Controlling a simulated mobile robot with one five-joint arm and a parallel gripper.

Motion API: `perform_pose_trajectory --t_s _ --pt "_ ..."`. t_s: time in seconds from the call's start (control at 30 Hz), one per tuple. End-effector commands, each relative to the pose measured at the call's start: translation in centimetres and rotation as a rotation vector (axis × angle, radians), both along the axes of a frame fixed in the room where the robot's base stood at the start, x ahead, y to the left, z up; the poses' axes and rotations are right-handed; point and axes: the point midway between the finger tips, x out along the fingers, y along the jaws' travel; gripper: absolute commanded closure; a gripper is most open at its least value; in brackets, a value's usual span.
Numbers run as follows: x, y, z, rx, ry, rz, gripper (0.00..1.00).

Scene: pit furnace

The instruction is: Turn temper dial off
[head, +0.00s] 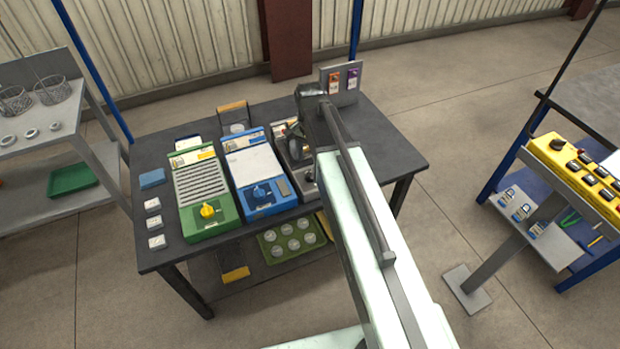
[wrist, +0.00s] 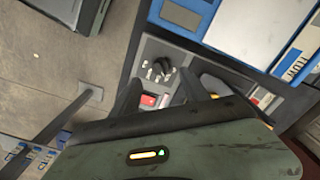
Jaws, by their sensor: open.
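No readable label shows which dial is the temper dial. A grey unit (head: 282,133) stands right of the blue unit, partly hidden by my arm. Its black dial (wrist: 161,73) shows in the wrist view, just beyond my gripper (wrist: 160,88). My gripper is open, with one dark finger on each side of a red part (wrist: 149,100) of the unit, and holds nothing. I cannot tell whether a finger touches the unit. The blue unit (head: 255,160) has a blue dial (head: 260,192). The green unit (head: 200,175) has a yellow dial (head: 208,210).
The units stand on a dark table (head: 160,258). Small white-faced items (head: 154,222) line its left edge, and an upright board with tags (head: 343,82) stands at its back right. A yellow control box (head: 578,172) on a post stands at right.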

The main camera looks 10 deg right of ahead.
Motion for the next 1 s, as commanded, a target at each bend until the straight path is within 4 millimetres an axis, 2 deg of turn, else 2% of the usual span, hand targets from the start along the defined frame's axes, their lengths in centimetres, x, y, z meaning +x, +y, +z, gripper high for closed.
perform_pose_trajectory --t_s 0.17,0.53,0.63,0.87,0.97,1.0 --pt "0.0 0.0 -1.2 0.000 0.000 0.001 0.47" --pt "0.0 0.0 -7.3 0.000 0.000 0.001 0.47" --pt "0.0 -0.1 -7.9 0.000 0.000 0.000 0.47" --pt "0.0 -0.1 -7.6 0.000 0.000 0.001 0.47" --pt "0.0 -0.1 -7.6 0.000 0.000 0.001 0.69" --pt "0.0 -0.1 -7.6 0.000 0.000 0.001 0.80"
